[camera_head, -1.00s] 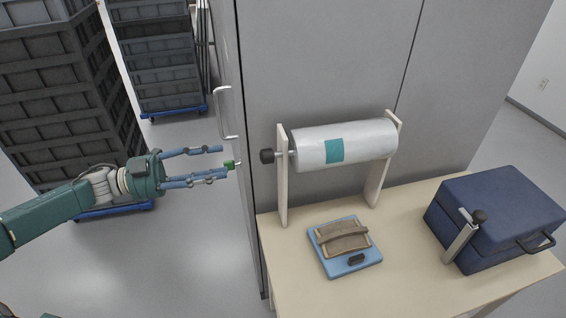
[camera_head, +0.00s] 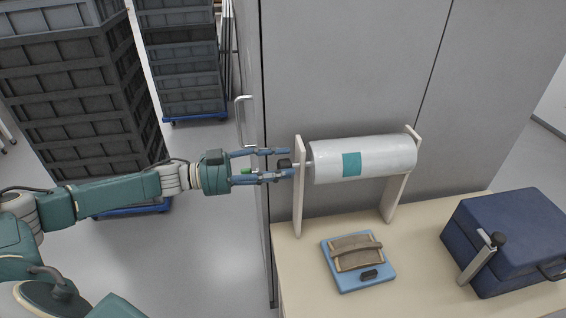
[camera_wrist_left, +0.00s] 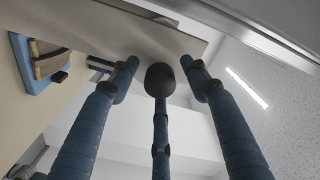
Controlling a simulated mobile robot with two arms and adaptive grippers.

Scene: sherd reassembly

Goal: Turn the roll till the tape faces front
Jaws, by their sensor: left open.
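The white roll (camera_head: 388,158) lies level between two upright supports on the table. A teal piece of tape (camera_head: 352,164) shows on its front side, left of the middle. A dark knob (camera_head: 284,163) sits on the roll's axle outside the left support. My left gripper (camera_head: 290,163) is open, with its blue fingers around the knob. In the left wrist view the knob (camera_wrist_left: 160,80) is between the spread fingers; contact cannot be told. My right gripper is not in view.
A blue board with a brown curved piece (camera_head: 358,262) lies on the table (camera_head: 305,285) in front of the roll. A dark blue case (camera_head: 510,235) stands at the right. A grey cabinet (camera_head: 345,70) is close behind. Stacked crates (camera_head: 85,90) stand at the left.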

